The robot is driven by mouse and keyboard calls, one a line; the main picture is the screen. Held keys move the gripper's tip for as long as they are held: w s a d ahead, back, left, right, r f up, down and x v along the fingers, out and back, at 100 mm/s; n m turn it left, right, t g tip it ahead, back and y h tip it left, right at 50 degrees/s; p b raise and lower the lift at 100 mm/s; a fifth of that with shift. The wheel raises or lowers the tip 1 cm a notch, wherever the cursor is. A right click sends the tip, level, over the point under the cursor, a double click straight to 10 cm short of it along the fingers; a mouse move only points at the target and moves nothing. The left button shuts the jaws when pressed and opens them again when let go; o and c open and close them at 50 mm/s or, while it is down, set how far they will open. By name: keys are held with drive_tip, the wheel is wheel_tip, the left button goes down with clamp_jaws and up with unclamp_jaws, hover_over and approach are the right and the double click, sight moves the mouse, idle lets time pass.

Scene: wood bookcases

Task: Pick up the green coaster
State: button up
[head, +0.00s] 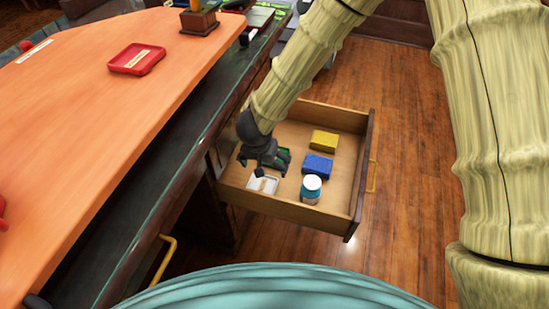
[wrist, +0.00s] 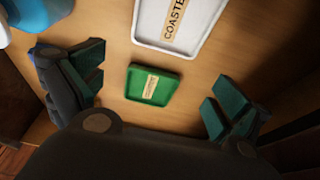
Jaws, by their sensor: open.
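The green coaster (wrist: 165,91) is a small square tray with a pale label. It lies on the drawer floor in the wrist view, between my fingers and apart from both. My gripper (wrist: 156,88) is open and empty, with a finger on either side of the coaster. In the head view my gripper (head: 264,160) reaches down into the open drawer (head: 290,213) near its left side. I cannot make out the green coaster there; my gripper seems to hide it. A white coaster (wrist: 152,36) lies just beyond the green one in the wrist view.
Drawer walls surround my gripper. The desk top (head: 80,100) on the left holds a red tray (head: 137,59).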

sight(286, 150)
drive_tip(key=w, duration=0.2)
drive_tip(key=w+d, duration=0.1)
drive_tip(key=w, duration=0.1)
drive_tip(key=w+d+b, duration=0.1)
drive_tip(key=w, duration=0.1)
drive_tip(key=shift+w, duration=0.1)
drive_tip(key=b+x, duration=0.1)
drive_tip(key=x, duration=0.1)
drive_tip(key=b+x, duration=0.1)
drive_tip(key=x, duration=0.2)
drive_tip(key=shift+w+d, duration=0.1)
drive_tip(key=shift+w, duration=0.15)
drive_tip(key=c, duration=1)
